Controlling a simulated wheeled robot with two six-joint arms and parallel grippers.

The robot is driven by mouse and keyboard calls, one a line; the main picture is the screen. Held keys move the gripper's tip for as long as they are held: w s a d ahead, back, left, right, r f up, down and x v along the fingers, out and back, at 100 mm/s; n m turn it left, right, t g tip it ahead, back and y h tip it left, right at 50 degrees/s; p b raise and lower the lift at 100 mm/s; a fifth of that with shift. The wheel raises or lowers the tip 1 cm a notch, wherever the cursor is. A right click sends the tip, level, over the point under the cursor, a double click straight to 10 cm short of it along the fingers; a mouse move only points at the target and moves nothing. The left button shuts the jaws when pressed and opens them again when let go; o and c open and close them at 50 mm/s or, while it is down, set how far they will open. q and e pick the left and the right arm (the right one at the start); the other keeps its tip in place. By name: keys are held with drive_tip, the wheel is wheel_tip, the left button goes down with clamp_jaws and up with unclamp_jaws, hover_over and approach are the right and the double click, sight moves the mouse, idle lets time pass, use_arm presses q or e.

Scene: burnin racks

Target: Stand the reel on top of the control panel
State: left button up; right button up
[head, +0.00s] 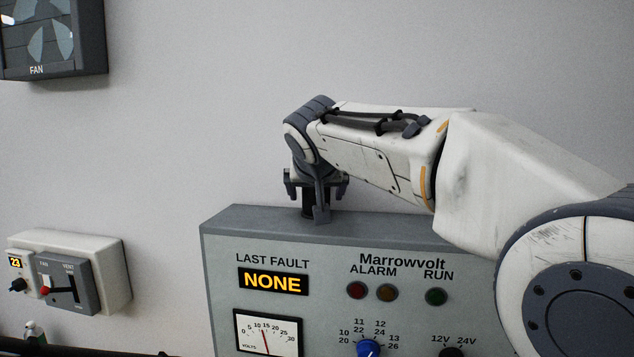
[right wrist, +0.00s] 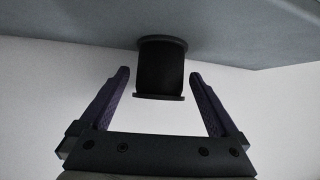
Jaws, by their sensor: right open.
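The reel (right wrist: 161,68) is a black spool with a flange at each end. In the right wrist view it stands on end on the grey top of the control panel (right wrist: 235,30), one flange against that surface. In the head view it is a small dark shape (head: 308,209) at the panel's top edge, partly hidden by my gripper. The grey control panel (head: 225,262) fills the lower middle. My right gripper (head: 317,200) is open over the panel top. In the wrist view its fingertips (right wrist: 158,74) are apart, one on each side of the reel, with visible gaps. My left gripper is not in view.
A wall box with FAN and VENT controls (head: 110,275) is at the lower left. A fan unit (head: 52,68) hangs at the upper left. The wall between them is bare. My right arm covers the panel's right side.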

drive_tip(key=b+v, duration=0.2)
drive_tip(key=v, duration=0.9)
